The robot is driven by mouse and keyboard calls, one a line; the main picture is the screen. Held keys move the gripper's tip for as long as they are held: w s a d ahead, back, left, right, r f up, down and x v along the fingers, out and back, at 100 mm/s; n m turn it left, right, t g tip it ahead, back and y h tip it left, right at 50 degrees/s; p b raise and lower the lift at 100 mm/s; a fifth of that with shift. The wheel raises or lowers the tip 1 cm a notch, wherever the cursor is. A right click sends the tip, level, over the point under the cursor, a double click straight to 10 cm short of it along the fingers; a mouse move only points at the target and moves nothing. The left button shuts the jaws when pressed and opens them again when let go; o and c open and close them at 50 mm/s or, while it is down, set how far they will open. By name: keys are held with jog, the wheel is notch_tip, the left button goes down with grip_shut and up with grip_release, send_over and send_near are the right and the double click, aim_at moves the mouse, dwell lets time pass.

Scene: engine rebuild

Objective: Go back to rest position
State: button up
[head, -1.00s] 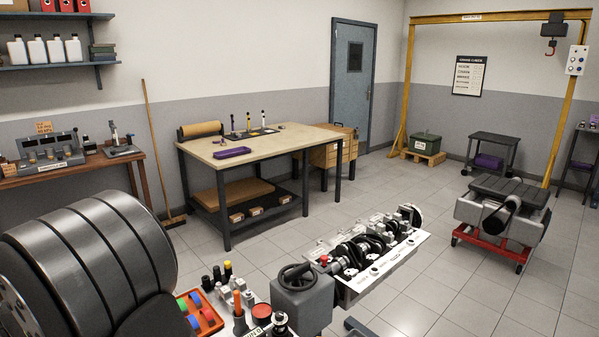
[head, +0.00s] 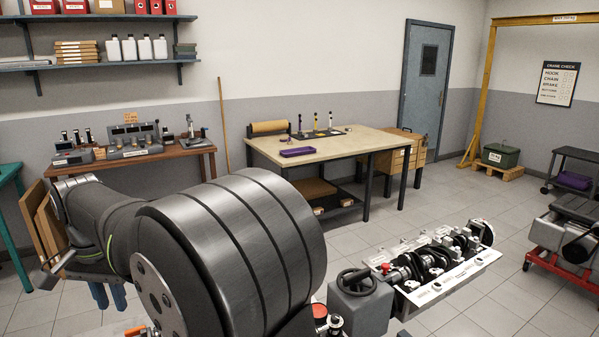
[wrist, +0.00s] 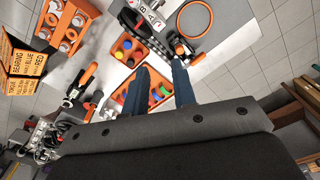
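My arm fills the lower left of the head view, a large dark grey cylinder. My gripper (head: 109,296) shows there as two blue fingers pointing down, partly cut by the arm. In the wrist view my gripper (wrist: 160,64) has its two blue fingers apart with nothing held between them. Beneath them is an orange tray (wrist: 112,104) with coloured pieces in compartments. The gripper appears to hang above the bench without touching it, though the exact height is hard to tell.
A crank assembly on a stand (head: 435,265) is at right of centre. A box labelled BEARING (wrist: 27,68) lies left in the wrist view. Open tiled floor lies around the stand.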

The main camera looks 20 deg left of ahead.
notch_tip(320, 180, down, 18)
jog(key=shift+d+r, duration=0.1)
jog(key=shift+r+n, duration=0.15)
jog(key=shift+n, duration=0.65)
jog(key=n, duration=1.1)
jog(key=shift+s, duration=0.1)
jog(key=n, duration=0.4)
